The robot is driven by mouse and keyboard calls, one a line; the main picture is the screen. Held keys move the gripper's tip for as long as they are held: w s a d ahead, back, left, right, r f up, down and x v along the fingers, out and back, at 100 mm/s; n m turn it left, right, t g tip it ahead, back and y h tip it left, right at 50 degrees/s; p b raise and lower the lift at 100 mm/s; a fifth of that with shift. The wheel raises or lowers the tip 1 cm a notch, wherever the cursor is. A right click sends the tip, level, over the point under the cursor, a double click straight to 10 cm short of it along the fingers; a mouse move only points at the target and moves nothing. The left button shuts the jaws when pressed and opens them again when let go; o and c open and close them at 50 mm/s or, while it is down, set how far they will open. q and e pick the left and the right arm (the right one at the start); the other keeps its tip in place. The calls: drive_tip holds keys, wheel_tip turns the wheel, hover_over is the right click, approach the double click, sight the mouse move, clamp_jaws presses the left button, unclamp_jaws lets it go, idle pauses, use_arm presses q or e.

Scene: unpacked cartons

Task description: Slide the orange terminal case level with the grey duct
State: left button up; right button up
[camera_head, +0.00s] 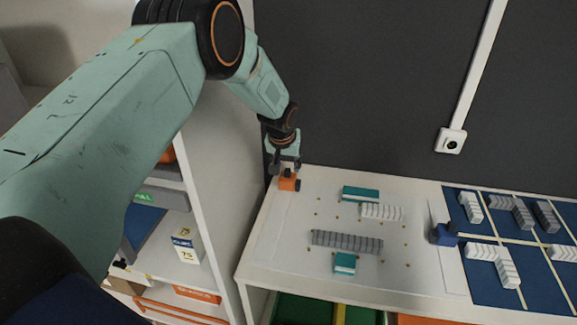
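The orange terminal case (287,183) is a small block at the far left corner of the white board, with a dark part on its right side. The grey duct (346,242) is a long ribbed piece lying across the middle of the board, nearer to me and to the right of the case. My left gripper (286,168) points down at the orange case, right over it. Its fingers are small and partly merge with the case, so I cannot tell whether they grip it. My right gripper is not in view.
The white board (284,242) has small brass dots. A white ribbed piece (382,212) and teal blocks (360,193) (344,263) lie around the grey duct. A dark blue block (443,234) stands at right, beside a blue panel (540,284). The board's left part is bare.

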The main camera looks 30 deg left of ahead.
sight(287, 169)
use_arm(q)
drive_tip(key=x, duration=0.2)
drive_tip(key=shift+w+f, duration=0.2)
drive_tip(key=shift+w, duration=0.1)
drive_tip(key=shift+a+f, duration=0.4)
drive_tip(key=shift+a, duration=0.05)
drive_tip(key=shift+s+d+r, duration=0.1)
drive_tip(key=shift+s+r, duration=0.1)
drive_tip(key=shift+d+r, duration=0.1)
drive_tip(key=shift+d, duration=0.2)
drive_tip(key=shift+c, duration=0.7)
drive_tip(key=shift+w+a+f, duration=0.25)
drive_tip(key=shift+w+f, duration=0.05)
drive_tip(key=c, duration=0.4)
drive_tip(key=shift+s+r, duration=0.1)
clamp_jaws()
drive_tip(key=shift+d, duration=0.1)
drive_tip(key=shift+r, duration=0.15)
